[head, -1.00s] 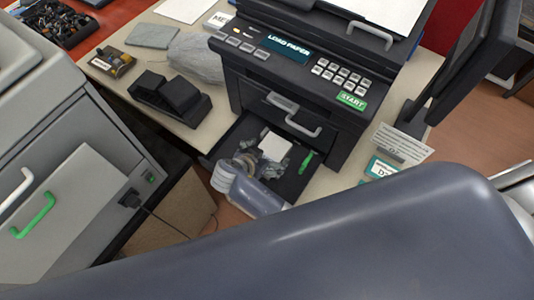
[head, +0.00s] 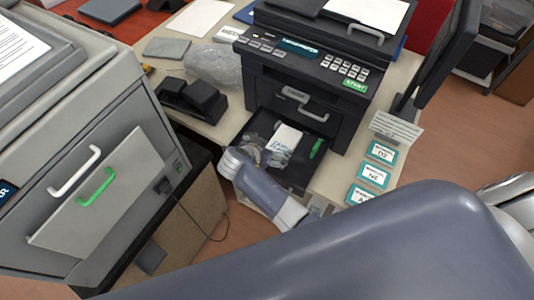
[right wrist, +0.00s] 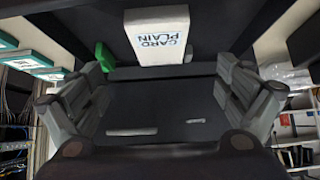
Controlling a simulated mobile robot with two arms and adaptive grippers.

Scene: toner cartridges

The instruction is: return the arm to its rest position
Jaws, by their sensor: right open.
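My right gripper (head: 266,153) is at the pulled-out drawer (head: 291,180) of the dark printer (head: 310,72) in the head view, with my forearm reaching in from below. In the right wrist view the right gripper (right wrist: 165,72) is open, its two fingers spread wide with nothing between them. A white pack (head: 286,138) lies in the drawer. My left gripper is not in view.
A grey cabinet (head: 95,120) with a white and a green handle stands at the left. Several teal-edged labels (head: 374,175) lie at the right. Floor shows between cabinet and table.

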